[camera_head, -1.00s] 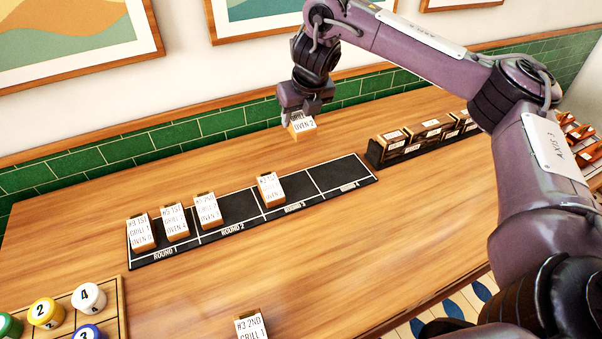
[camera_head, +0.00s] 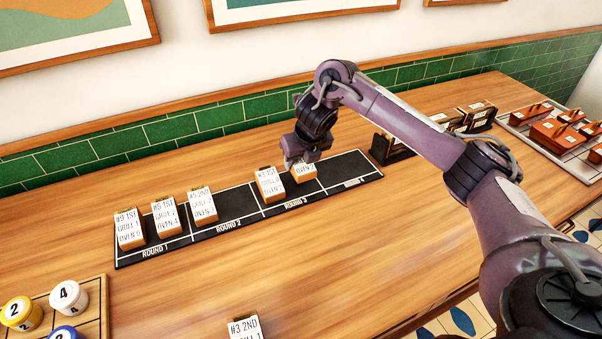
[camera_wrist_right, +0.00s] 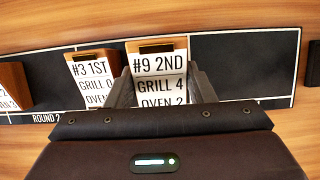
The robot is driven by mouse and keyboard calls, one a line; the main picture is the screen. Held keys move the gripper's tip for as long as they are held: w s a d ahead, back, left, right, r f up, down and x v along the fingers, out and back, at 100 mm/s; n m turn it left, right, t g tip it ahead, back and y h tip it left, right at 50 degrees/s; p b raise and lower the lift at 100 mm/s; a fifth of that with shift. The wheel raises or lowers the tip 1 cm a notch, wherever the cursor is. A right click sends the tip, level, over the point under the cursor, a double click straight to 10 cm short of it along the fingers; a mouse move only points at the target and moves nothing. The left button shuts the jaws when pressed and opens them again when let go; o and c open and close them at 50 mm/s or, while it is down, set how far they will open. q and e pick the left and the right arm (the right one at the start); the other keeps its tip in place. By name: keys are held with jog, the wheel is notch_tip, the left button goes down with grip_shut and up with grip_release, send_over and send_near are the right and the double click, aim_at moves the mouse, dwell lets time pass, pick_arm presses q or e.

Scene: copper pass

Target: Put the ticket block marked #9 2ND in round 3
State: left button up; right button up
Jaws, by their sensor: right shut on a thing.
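The ticket block marked #9 2ND (camera_wrist_right: 160,68) is between the fingers of my right gripper in the wrist view, with GRILL 4 and OVEN 2 on its lower lines. My right gripper (camera_head: 303,165) is shut on it, at the right part of round 3 on the black board (camera_head: 240,238). The block's lower face (camera_head: 304,174) shows under the gripper in the head view; its top is hidden. I cannot tell whether it touches the board. A block marked #3 1ST (camera_wrist_right: 90,75) stands just left of it in round 3. My left gripper is not in view.
Blocks stand in round 1 (camera_head: 130,230) and round 2 (camera_head: 202,206). The #3 2ND block (camera_head: 244,328) lies at the front of the table. Numbered pots (camera_head: 66,297) are front left. A dark rack (camera_head: 392,150) and a tray (camera_head: 520,120) are at right. Round 4 is empty.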

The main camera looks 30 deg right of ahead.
aim_at(303, 164)
notch_tip(303, 164, down, 3)
jog(key=shift+f, duration=0.2)
jog(key=shift+f, duration=0.15)
jog(key=o, duration=1)
jog(key=shift+o, duration=0.2)
